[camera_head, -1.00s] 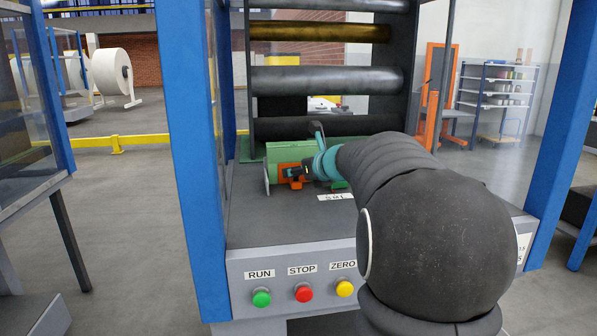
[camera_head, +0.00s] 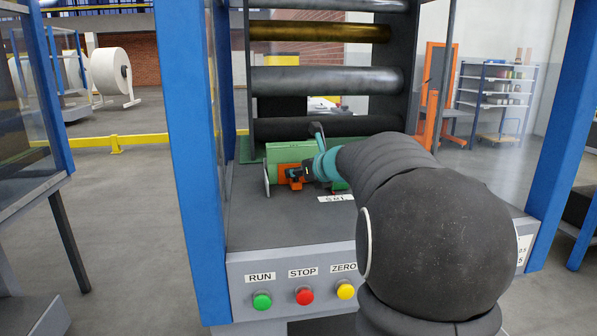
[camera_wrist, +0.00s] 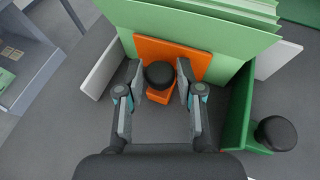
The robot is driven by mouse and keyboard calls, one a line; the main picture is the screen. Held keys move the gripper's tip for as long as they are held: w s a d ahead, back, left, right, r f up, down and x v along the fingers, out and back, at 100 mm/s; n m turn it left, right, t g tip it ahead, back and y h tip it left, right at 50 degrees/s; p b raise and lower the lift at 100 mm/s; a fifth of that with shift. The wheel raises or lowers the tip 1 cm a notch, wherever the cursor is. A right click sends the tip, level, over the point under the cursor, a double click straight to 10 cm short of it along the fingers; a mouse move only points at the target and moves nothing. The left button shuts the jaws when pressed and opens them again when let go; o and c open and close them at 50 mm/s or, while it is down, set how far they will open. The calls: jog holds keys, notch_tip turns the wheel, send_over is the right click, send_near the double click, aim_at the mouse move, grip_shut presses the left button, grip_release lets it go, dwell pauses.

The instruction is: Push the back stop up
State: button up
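An orange stop (camera_wrist: 186,60) with an upright plate and a black round knob (camera_wrist: 160,75) stands against a stack of pale green sheets (camera_wrist: 200,28). The orange stop also shows in the head view (camera_head: 283,172), small and partly covered by my gripper (camera_head: 304,171). In the wrist view my gripper (camera_wrist: 159,78) has one finger on each side of the knob, with narrow gaps visible. The fingertips are close to the orange plate; I cannot tell whether they touch it. My arm hides the right part of the machine bed in the head view.
A green side guide (camera_wrist: 238,108) with its own black knob (camera_wrist: 275,133) stands at the right. A light grey plate (camera_wrist: 104,68) stands at the left. Blue posts (camera_head: 190,150) frame the machine. The front panel carries green, red and yellow buttons. Rollers (camera_head: 325,80) are behind the stack.

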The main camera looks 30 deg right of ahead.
jog(key=shift+o, duration=0.8)
jog(key=v, duration=1.2)
